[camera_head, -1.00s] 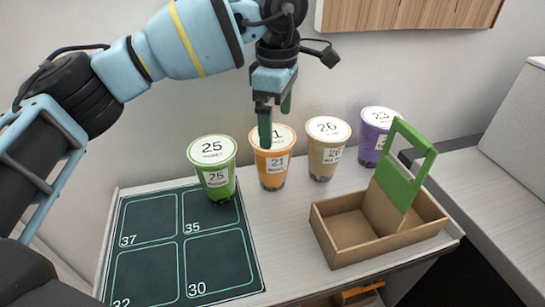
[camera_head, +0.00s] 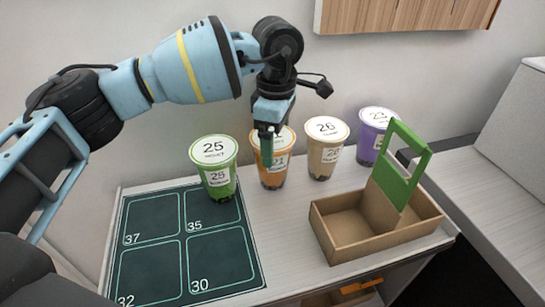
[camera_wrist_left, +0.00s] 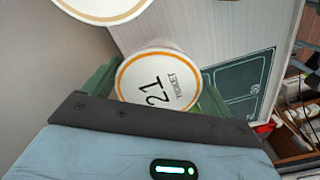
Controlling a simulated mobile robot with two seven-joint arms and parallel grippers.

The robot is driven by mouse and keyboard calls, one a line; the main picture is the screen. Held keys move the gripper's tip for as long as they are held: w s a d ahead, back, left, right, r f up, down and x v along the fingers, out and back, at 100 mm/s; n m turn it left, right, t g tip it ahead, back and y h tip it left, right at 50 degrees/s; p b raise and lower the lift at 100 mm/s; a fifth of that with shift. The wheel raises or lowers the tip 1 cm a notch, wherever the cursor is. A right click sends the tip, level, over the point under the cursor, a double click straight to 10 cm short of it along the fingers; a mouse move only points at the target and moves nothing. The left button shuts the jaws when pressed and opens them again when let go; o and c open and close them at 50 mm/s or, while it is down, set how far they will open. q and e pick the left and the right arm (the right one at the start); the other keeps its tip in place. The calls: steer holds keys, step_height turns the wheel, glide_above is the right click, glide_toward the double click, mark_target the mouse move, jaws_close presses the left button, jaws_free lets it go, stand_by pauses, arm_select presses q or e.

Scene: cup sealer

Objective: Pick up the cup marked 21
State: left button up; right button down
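The cup marked 21 (camera_head: 274,172) is orange with a white lid and stands upright on the counter, in the row of cups. My left gripper (camera_head: 270,143) is over it, pointing down, with a green finger in front of its lid and upper side. In the left wrist view, the lid marked 21 (camera_wrist_left: 158,82) lies between the two green fingers, one on each side. The fingers look spread apart; whether they touch the cup is hidden. My right gripper is not in view.
The green cup 25 (camera_head: 216,170) stands close on the left, the tan cup 26 (camera_head: 324,158) on the right, and the purple cup (camera_head: 374,138) beyond it. A dark numbered mat (camera_head: 187,238) lies front left. A cardboard carrier (camera_head: 375,240) with a green handle stands front right.

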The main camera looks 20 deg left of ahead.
arm_select(q)
steer(key=c, duration=1)
steer(key=shift+o, duration=0.2)
steer(key=shift+r, duration=0.1)
